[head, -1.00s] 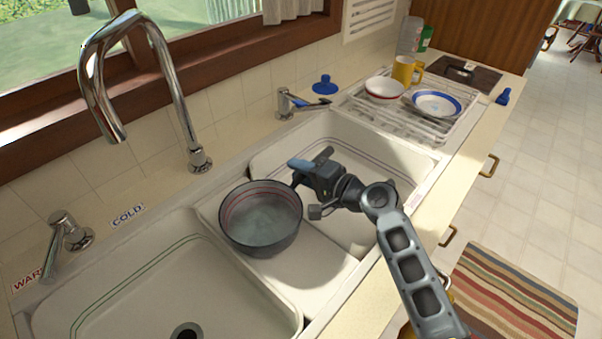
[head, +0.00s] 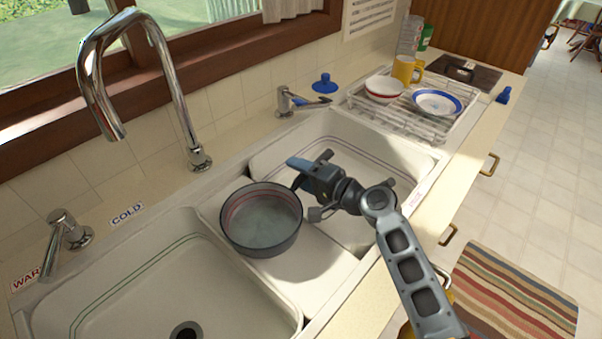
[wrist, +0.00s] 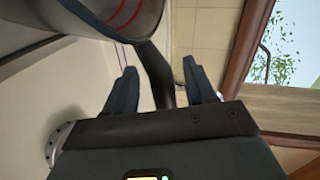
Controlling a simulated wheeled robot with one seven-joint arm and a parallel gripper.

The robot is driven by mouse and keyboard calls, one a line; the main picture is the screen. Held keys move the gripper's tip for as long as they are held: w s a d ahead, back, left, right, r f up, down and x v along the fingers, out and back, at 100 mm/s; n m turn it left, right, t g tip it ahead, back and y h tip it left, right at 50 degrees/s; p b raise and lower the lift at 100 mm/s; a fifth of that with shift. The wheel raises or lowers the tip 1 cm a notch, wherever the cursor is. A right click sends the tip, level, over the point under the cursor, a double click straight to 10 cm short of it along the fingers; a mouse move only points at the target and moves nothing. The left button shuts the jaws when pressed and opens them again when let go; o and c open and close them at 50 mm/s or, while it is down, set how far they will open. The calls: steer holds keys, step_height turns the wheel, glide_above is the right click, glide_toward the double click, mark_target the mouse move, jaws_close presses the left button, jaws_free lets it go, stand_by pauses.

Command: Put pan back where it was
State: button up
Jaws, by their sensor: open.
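A dark grey pan (head: 262,238) with red lines inside sits upright on the white ledge between the left and right sink basins. My gripper (head: 298,174) is just right of the pan, over the edge of the right basin. In the wrist view, the pan (wrist: 120,20) fills the upper left. Its dark handle (wrist: 152,68) runs down between the two spread fingers of my gripper (wrist: 157,88). The fingers stand on either side of the handle, with gaps visible. In the head view, my gripper hides most of the handle.
The left basin (head: 150,285) is empty. A tall chrome faucet (head: 185,115) rises behind the ledge. A smaller tap (head: 300,100) stands behind the right basin. A dish rack (head: 415,120) holds bowls and a yellow mug (head: 404,70).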

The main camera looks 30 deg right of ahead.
steer(key=shift+r, duration=0.1)
steer(key=b+v, duration=0.1)
steer(key=v, duration=1.1)
